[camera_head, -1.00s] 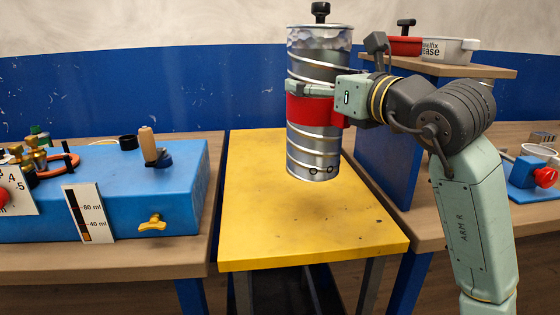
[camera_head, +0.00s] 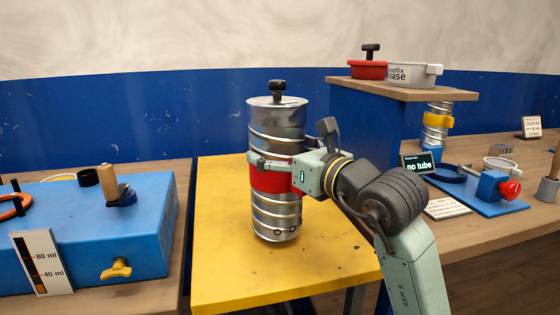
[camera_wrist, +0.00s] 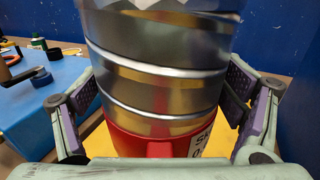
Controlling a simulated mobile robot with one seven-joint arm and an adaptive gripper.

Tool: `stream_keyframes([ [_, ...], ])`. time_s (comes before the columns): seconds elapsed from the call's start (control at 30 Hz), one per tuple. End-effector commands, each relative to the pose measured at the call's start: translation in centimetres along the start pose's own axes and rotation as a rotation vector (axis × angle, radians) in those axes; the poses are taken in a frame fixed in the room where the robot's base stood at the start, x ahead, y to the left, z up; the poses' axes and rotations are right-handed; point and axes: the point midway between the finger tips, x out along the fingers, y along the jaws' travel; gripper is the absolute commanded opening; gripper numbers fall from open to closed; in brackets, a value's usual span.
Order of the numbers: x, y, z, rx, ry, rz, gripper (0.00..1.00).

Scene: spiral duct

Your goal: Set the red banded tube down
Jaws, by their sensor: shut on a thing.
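The red banded tube (camera_head: 272,211) is a silver spiral duct with a red band round its middle and a lid with a black knob on top. It is upright over the yellow table (camera_head: 219,262); I cannot tell whether its base touches the top. My gripper (camera_head: 276,164) is shut on the tube at the red band, coming from the right. In the wrist view the tube (camera_wrist: 160,75) fills the middle, between both fingers, with its red band and part of a label low in the picture. The tube's base is hidden there.
A blue box (camera_head: 95,235) with a yellow tap and scale stands left. At right, a blue-sided shelf (camera_head: 362,120) holds a red pan (camera_head: 368,70) and a white tub (camera_head: 413,75). A yellow banded tube (camera_head: 437,125) stands behind a "no tube" sign (camera_head: 418,164). Yellow surface is bare around the tube.

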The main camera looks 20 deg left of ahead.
Motion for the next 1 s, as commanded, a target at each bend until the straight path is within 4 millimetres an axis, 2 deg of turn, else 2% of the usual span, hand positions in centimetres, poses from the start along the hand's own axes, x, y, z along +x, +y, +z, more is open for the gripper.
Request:
stream_keyframes([
  [0.17,-0.1,0.0,-1.7,0.001,-0.004,0.0,0.44],
  [0.6,-0.1,0.0,-2.4,-0.002,-0.003,-0.001,0.44],
  [0.63,0.0,0.0,-2.4,0.0,0.0,0.0,0.89],
  [0.8,0.0,0.0,-2.4,0.0,0.0,0.0,1.0],
  [1.0,0.0,0.0,-2.4,0.0,0.0,0.0,1.0],
])
